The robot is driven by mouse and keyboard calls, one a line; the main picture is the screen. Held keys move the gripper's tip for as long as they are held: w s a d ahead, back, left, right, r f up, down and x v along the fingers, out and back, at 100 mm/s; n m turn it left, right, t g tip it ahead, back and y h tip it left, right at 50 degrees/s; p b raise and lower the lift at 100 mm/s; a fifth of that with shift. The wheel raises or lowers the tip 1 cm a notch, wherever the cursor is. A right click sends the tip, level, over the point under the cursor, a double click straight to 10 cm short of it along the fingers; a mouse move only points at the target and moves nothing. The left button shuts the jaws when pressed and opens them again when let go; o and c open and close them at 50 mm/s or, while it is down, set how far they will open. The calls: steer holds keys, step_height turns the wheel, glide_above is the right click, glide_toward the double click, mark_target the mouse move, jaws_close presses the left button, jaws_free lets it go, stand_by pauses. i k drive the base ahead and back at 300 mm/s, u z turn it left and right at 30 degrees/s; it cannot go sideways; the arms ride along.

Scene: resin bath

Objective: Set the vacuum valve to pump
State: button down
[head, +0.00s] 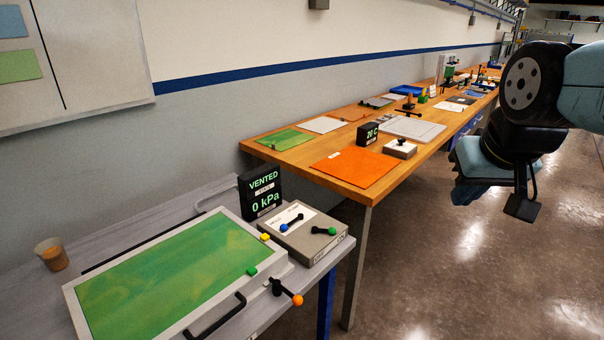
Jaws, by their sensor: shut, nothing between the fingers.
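A grey control box (304,233) sits on the grey bench beside the green-windowed vacuum chamber (180,270). On its top are a lever with a blue knob (291,222), on a white label plate, and a lever with a green knob (325,231). The plate's lettering is too small to read, so I cannot tell the valve positions by name. A black display (261,192) behind the box reads VENTED and 0 kPa. My gripper (521,207) is shut and empty, hanging at the upper right over the floor, well away from the box.
An orange-tipped lever (290,293) and a black handle (218,318) are at the chamber's front side. A cup (52,254) stands at the left. A long wooden bench (364,190) with mats and devices runs behind. The floor at right is clear.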

mark_target(284, 228)
steer(key=k, duration=1.3)
steer(key=u, duration=0.35)
steer(key=i, duration=0.95)
steer(key=u, duration=0.45)
steer(key=i, duration=1.05)
steer(key=z, duration=0.3)
